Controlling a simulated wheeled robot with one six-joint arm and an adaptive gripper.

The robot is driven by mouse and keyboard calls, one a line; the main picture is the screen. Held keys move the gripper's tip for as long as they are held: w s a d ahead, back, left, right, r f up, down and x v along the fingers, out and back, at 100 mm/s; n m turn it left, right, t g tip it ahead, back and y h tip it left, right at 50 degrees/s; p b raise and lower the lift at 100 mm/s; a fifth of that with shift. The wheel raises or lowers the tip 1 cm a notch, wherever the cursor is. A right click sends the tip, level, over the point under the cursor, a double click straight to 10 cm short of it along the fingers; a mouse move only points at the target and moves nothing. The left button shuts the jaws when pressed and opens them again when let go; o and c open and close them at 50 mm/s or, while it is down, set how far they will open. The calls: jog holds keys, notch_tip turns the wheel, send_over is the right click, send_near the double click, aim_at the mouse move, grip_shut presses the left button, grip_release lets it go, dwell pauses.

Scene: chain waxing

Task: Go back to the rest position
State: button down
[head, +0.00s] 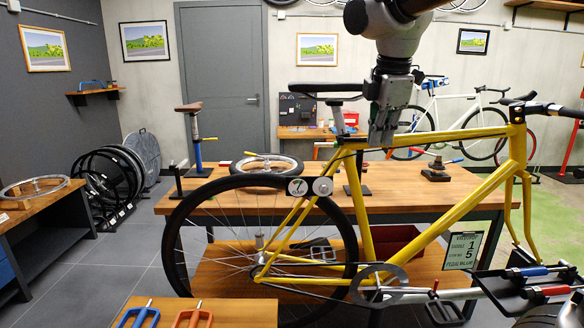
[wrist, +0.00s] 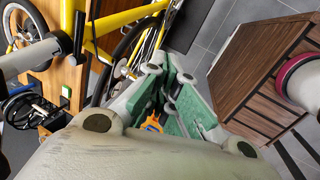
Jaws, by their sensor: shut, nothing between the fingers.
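My gripper (head: 383,132) hangs down from my arm at the upper middle of the head view. It is shut and empty, just behind or beside the yellow bicycle frame (head: 440,235), near its saddle (head: 327,87) and top tube. I cannot tell whether it touches the frame. In the wrist view my gripper (wrist: 168,76) shows green pads on its fingers, and the yellow frame (wrist: 125,16) is at the upper left.
A wooden workbench (head: 240,205) with a wheel and tools stands behind the bicycle. A low wooden table (head: 215,308) with blue and orange-handled tools is at the front. A paper sign (head: 463,250) hangs at the right. Grey floor (head: 115,265) at the left is clear.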

jog(key=s+d+f+m, duration=0.5)
jog(key=s+d+m, duration=0.3)
jog(key=s+m, duration=0.1)
jog(key=s+d+f+m+t, duration=0.1)
jog(key=s+d+f+m, duration=0.4)
jog(key=s+m, duration=0.5)
jog(key=shift+s+d+f, duration=0.35)
jog(key=shift+s+d, duration=0.4)
jog(key=shift+d, duration=0.65)
